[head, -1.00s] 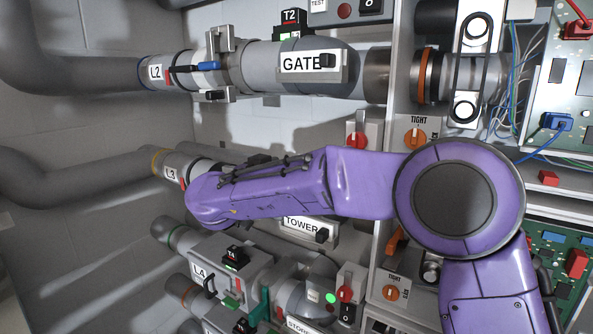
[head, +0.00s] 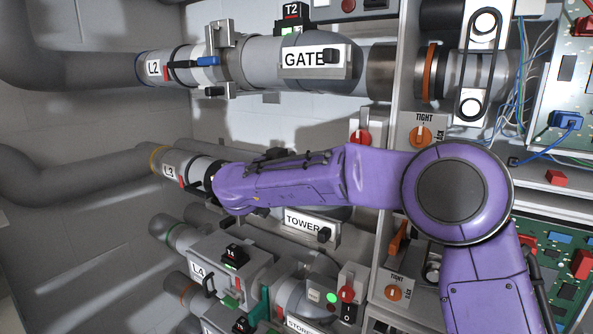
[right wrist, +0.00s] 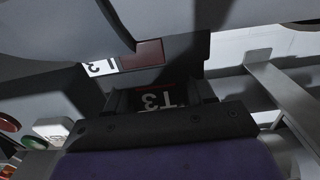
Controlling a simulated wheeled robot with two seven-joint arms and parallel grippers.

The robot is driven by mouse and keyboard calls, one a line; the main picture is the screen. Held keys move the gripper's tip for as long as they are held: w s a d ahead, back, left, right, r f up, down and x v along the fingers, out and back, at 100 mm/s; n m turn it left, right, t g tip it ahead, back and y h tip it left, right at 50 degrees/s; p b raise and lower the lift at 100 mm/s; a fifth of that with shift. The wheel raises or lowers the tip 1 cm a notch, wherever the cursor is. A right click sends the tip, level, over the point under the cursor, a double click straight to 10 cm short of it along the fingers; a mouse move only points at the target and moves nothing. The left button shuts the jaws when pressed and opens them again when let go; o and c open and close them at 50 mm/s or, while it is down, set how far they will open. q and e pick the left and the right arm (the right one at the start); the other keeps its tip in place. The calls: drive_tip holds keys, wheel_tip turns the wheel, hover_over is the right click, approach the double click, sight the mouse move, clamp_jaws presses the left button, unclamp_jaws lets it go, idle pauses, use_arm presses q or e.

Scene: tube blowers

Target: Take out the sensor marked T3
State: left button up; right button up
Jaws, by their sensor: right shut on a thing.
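The T3 sensor (right wrist: 161,98) is a small black block with a white T3 mark, seen upside down in the right wrist view. My right gripper (right wrist: 160,112) is shut on it, its dark body and purple housing filling the bottom of that view. I cannot tell whether the sensor is still seated in its mount. In the head view my purple right arm covers the sensor and the gripper. The L3 pipe (head: 197,168) leads in under the arm, above the TOWER plate (head: 303,221). My left gripper is not in view.
The GATE pipe (head: 262,62) with black sensor T2 (head: 291,16) lies above. Below are black sensor T4 (head: 236,256) and a switch panel (head: 347,300). Orange knobs (head: 421,136), loose wires and green boards (head: 575,75) crowd the right. Free room is at the left wall.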

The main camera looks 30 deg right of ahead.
drive_tip(key=shift+a+r, duration=0.1)
drive_tip(key=shift+a, duration=0.15)
drive_tip(key=shift+d, duration=0.1)
